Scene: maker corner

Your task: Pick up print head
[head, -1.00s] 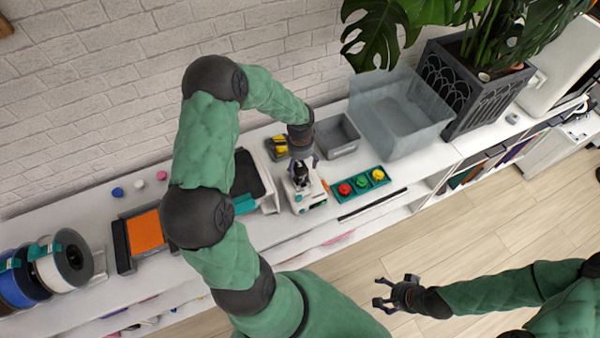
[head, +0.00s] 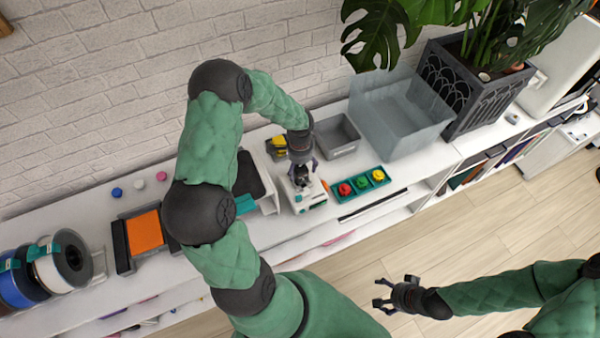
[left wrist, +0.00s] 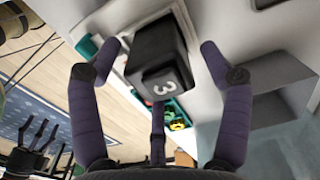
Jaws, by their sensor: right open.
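A black block marked "3", which looks like the print head (left wrist: 162,58), shows in the left wrist view; in the head view it is small and partly hidden by my left gripper. It sits at a small white machine (head: 311,200) on the shelf top. My left gripper (head: 302,168) is over it with fingers spread; in the left wrist view (left wrist: 160,47) the fingers are on both sides of the block, with gaps showing. My right gripper (head: 382,293) is open and empty, away from the shelf over the floor.
A teal tray with red, green and yellow knobs (head: 362,199) lies to the right of the machine. Behind are a grey bin (head: 337,149), a clear box (head: 400,150) and a yellow-and-black item (head: 278,147). An orange-topped device (head: 145,230) and filament spools (head: 60,262) stand left.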

